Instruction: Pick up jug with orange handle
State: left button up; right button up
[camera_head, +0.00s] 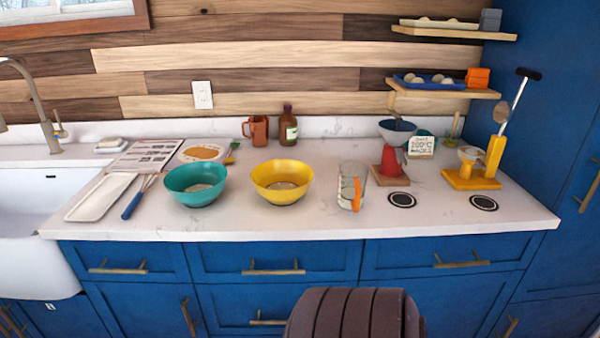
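The jug with the orange handle (346,187) stands upright on the white countertop, near its front edge and right of the yellow bowl. It is clear glass with pale marks on its side. Its orange handle (357,194) faces the front, slightly to the right. Neither of my grippers shows in the head view.
A yellow bowl (283,197) and a teal bowl (195,198) stand left of the jug. A red cone on a wooden base (387,180) stands close on its right. A dark brown ribbed form (355,315), perhaps a chair back, rises before the counter. Counter front edge is clear.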

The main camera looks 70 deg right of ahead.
aim_at(351, 174)
jog(key=z, duration=1.95)
